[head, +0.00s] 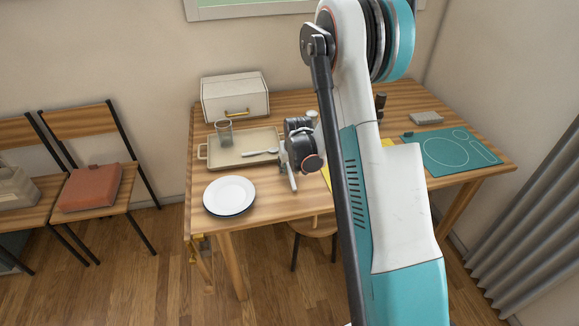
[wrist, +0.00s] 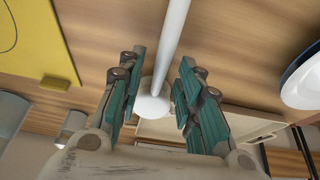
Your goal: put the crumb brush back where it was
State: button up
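My gripper (wrist: 162,75) is over the table near the tray's right end. Its teal-padded fingers are closed in on a white rod, which I take for the crumb brush (wrist: 171,40). In the wrist view the rod runs between the fingers to the top edge, and its other end is a round white cap. In the head view the brush (head: 292,181) sticks out below my gripper toward the table's front. Its bristles cannot be made out. My arm hides part of the tabletop.
A beige tray (head: 214,155) holds a glass (head: 224,132) and a pale spoon-like item (head: 260,153). A white plate (head: 229,195) is front left. A bread box (head: 235,98) stands behind. A yellow mat (wrist: 35,40) and a teal board (head: 450,151) lie to the right.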

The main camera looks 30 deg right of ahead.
jog(key=shift+r+p, duration=0.55)
jog(key=p+v, duration=0.3)
jog(key=v, duration=0.8)
jog(key=shift+s+r, duration=0.25)
jog(key=shift+r, duration=0.05)
